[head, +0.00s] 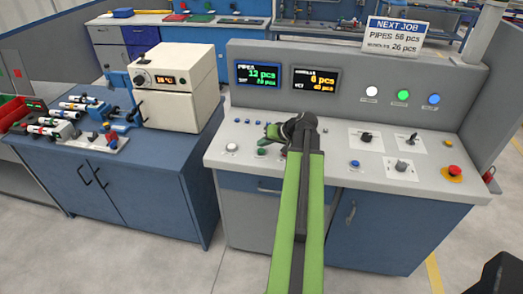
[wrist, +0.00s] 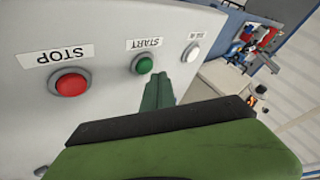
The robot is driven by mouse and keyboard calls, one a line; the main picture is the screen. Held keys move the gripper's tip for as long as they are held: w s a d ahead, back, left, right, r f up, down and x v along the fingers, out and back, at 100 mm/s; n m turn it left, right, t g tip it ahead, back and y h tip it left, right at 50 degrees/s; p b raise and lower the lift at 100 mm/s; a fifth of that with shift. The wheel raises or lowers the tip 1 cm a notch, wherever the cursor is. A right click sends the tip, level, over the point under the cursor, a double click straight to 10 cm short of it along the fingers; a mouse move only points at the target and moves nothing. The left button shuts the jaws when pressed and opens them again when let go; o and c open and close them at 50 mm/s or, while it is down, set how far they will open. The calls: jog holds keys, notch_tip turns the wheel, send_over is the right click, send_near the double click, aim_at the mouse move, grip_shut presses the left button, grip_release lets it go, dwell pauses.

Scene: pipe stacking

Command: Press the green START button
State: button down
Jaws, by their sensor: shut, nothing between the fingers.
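The green START button (wrist: 144,64) sits on the grey console panel under an upside-down START label in the wrist view. It also shows in the head view (head: 262,151), just below my gripper. My gripper (wrist: 160,84) is shut and empty, and its dark green fingertips are close beside the START button. In the head view my gripper (head: 269,131) is over the left part of the console. I cannot tell whether the fingertips touch the panel. The button's face is uncovered in the wrist view.
A red STOP button (wrist: 70,84) and a white button (wrist: 191,53) flank START. The console (head: 325,172) also holds knobs, a blue button (head: 354,164) and a red emergency stop (head: 454,171). A white oven-like box (head: 178,88) stands on the left bench.

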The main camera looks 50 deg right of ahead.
aim_at(263, 151)
dwell(0.8)
jog(key=shift+f+b, duration=0.45)
jog(key=shift+f+b, duration=0.4)
dwell(0.4)
jog(key=shift+r, duration=0.15)
jog(key=shift+r+p, duration=0.7)
jog(key=shift+p, duration=0.15)
notch_tip(263, 151, up, 5)
jog(key=p, duration=0.5)
jog(key=shift+r, duration=0.1)
dwell(0.4)
